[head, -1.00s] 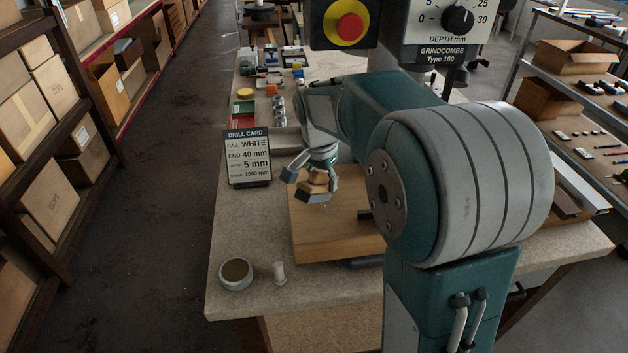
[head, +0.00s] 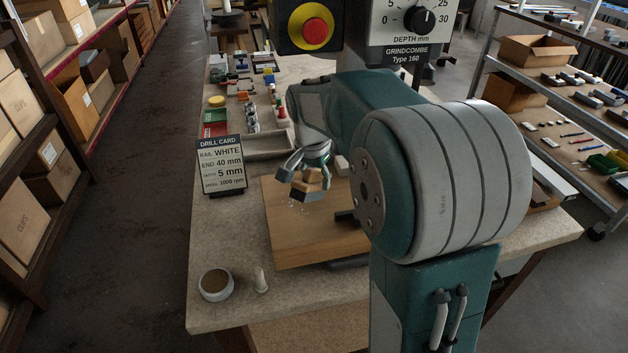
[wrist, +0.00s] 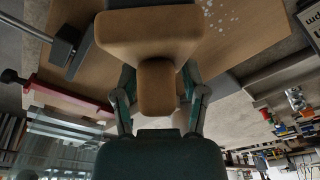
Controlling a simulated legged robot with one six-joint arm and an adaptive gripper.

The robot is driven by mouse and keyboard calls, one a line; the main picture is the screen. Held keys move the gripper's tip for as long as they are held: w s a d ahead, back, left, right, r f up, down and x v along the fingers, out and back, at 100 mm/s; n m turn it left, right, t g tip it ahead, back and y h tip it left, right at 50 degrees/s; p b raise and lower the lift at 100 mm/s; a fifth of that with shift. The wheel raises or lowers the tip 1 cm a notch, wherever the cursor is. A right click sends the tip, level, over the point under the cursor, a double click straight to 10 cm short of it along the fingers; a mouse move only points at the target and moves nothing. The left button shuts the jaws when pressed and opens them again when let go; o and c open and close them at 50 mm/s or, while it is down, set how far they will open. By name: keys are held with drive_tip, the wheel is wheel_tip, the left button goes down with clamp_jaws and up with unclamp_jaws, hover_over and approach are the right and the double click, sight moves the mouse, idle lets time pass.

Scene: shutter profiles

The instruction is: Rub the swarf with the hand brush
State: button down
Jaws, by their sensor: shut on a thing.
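My gripper (head: 305,175) is shut on the wooden hand brush (head: 308,188) and holds it over the left part of the wooden board (head: 290,240). In the wrist view the brush (wrist: 156,85) fills the middle between my fingers, its broad wooden block away from me. The swarf (head: 301,206) shows as a few pale specks on the board just below the brush. In the wrist view the swarf (wrist: 222,18) is a scatter of white flakes to the right of the brush block. Whether the bristles touch the board is hidden.
A drill card (head: 222,165) stands left of the board. A round pot (head: 215,284) and a small pale peg (head: 261,281) are at the bench's front left. A dark clamp piece (head: 346,216) lies on the board's right. Small parts and coloured trays (head: 215,122) fill the back.

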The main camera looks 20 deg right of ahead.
drive_tip(key=shift+r, duration=2.85)
